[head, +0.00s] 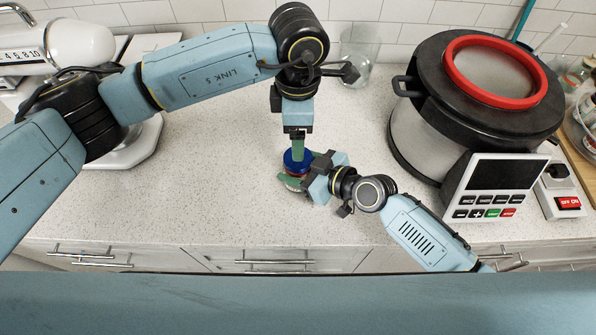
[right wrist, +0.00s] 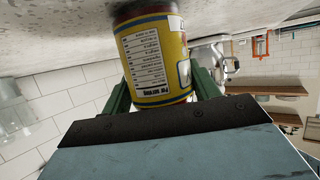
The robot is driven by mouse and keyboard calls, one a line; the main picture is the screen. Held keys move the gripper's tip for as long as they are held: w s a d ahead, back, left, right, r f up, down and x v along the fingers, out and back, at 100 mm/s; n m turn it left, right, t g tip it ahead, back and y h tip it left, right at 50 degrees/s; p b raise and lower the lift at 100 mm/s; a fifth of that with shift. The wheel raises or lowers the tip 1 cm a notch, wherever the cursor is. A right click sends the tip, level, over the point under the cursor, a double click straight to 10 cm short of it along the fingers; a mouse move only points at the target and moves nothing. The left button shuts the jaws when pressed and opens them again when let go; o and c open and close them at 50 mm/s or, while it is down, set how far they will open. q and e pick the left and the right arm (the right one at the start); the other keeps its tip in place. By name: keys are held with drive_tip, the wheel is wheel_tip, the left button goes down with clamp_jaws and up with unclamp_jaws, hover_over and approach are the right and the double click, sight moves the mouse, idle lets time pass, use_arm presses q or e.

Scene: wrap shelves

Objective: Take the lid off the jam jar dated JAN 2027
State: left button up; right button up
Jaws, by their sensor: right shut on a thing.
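The jam jar (head: 293,184) stands on the counter with a blue lid (head: 295,162) on top. My right gripper (head: 303,180) reaches in from the right and is shut around the jar's body. In the right wrist view the jar (right wrist: 154,55) sits between the green fingers, showing a yellow label with a white text panel. The print is upside down there and too small to read for a date. My left gripper (head: 298,148) points down at the blue lid from above. Its fingers overlap in the view, so whether they grip the lid is unclear.
A large pot-like cooker with a red-rimmed lid (head: 492,104) and control panel (head: 495,187) stands at the right. A clear glass (head: 360,55) is behind the arms. The counter (head: 215,195) around the jar is clear.

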sight(298, 171)
drive_tip(key=c, duration=0.4)
use_arm(q)
drive_tip(key=shift+c, duration=1)
use_arm(e)
drive_tip(key=c, duration=0.3)
clamp_jaws()
use_arm(q)
drive_tip(key=m, duration=0.7)
drive_tip(key=shift+m, duration=0.4)
drive_tip(key=m, duration=0.5)
drive_tip(key=shift+f+m, duration=0.4)
drive_tip(key=shift+f, duration=0.1)
wheel_tip(298, 171, down, 7)
